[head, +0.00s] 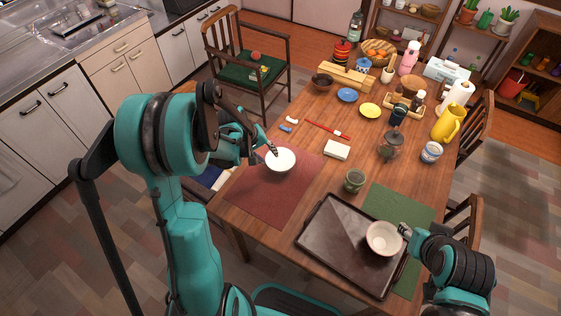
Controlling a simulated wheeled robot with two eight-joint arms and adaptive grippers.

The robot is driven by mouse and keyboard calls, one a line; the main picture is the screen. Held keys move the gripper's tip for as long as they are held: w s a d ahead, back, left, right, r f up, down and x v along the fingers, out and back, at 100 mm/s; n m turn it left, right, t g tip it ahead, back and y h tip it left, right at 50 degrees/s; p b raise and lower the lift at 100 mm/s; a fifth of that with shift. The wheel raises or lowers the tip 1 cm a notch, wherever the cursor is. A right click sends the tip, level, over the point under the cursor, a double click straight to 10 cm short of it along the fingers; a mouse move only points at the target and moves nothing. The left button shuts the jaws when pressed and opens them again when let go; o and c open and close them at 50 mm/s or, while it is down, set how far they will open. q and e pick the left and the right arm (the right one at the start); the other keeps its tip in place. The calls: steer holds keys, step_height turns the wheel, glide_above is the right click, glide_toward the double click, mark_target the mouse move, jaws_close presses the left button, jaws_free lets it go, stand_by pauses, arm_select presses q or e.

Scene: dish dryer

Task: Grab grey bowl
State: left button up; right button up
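A pale, whitish bowl (281,163) sits upright on the dark red mat (262,196); it may be the grey bowl. My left gripper (270,151) is at this bowl's far-left rim, with a dark fingertip at or over the edge. Whether its fingers are closed on the rim cannot be told. A cream-pink bowl (379,247) is at the right part of the dark tray (335,244). My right gripper (403,231) is at that bowl's right rim, its fingers small and partly hidden; its grip is unclear.
A green cup (354,181) stands between the mat and tray. A white box-like item (337,149) and a red stick (327,130) lie beyond the whitish bowl. A glass jar (390,148), patterned cup (431,152) and yellow pitcher (448,122) stand right. The red mat's near part is clear.

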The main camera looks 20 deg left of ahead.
mark_target(268, 164)
arm_select(q)
steer(key=shift+n+h, duration=0.3)
steer(key=shift+n, duration=0.2)
steer(key=f, duration=0.2)
steer(key=w+a+f, duration=0.1)
steer(key=f, duration=0.2)
steer(key=w+f+b, duration=0.1)
steer(key=f, duration=0.1)
steer(key=shift+a+f, duration=0.3)
steer(key=shift+f, duration=0.05)
steer(key=x, duration=0.1)
steer(key=b+x, duration=0.1)
steer(key=x, duration=0.1)
steer(key=b+x, duration=0.1)
steer(key=x, duration=0.1)
steer(key=shift+w+a+f, duration=0.1)
steer(key=shift+w+a, duration=0.05)
steer(key=shift+a, duration=0.15)
jaws_close()
